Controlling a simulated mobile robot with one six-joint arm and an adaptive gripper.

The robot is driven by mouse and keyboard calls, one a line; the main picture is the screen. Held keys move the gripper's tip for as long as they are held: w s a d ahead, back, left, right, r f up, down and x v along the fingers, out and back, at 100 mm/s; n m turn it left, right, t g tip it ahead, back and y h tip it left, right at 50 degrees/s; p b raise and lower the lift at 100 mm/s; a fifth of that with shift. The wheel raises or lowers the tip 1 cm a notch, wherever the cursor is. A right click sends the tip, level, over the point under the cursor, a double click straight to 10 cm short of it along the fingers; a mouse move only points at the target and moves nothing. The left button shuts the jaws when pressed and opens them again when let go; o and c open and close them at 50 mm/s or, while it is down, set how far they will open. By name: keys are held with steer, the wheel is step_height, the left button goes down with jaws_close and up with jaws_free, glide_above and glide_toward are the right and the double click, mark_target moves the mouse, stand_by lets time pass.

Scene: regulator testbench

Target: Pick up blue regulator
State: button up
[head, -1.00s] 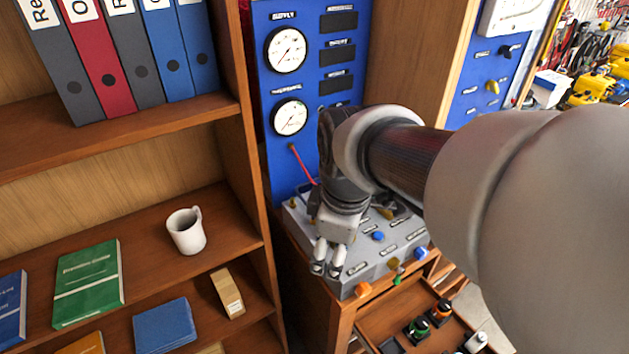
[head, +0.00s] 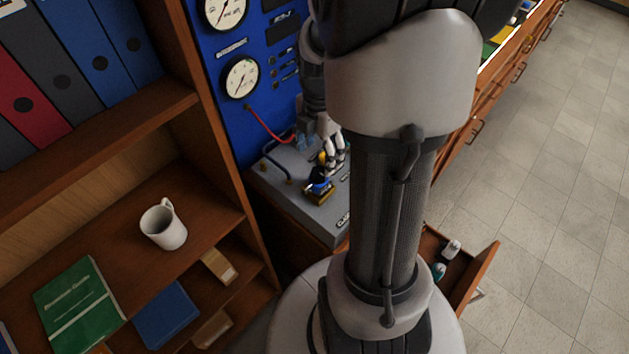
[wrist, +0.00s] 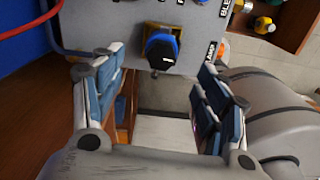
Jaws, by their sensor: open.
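The blue regulator (wrist: 160,48), with a black knob, blue collar and brassy base, stands on the grey bench top. In the head view, a blue, black and brass fitting (head: 318,187) sits on the bench beside my gripper (head: 335,157); it looks like the same regulator. In the wrist view, my gripper's two padded fingers are spread wide and empty. The regulator shows between and just beyond the fingertips, a little toward the top of the picture. I see no contact. My arm hides the right part of the bench in the head view.
The grey bench top (head: 290,200) stands before a blue gauge panel (head: 225,120). A red hose (head: 262,127) and a dark curved pipe lie close to my gripper. A wooden shelf with a white mug (head: 164,226) is at the left. An open drawer (head: 482,268) holds small parts.

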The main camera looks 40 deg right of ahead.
mark_target(318, 171)
step_height(318, 171, down, 6)
steer(key=shift+f+b, duration=0.1)
steer(key=shift+b, duration=0.55)
steer(key=f, duration=0.1)
steer(key=f+b, duration=0.1)
steer(key=f, duration=0.3)
steer(key=shift+s+a+f+b, duration=0.1)
steer(key=shift+a+b, duration=0.15)
steer(key=shift+b, duration=0.05)
steer(key=shift+c, duration=0.6)
jaws_close()
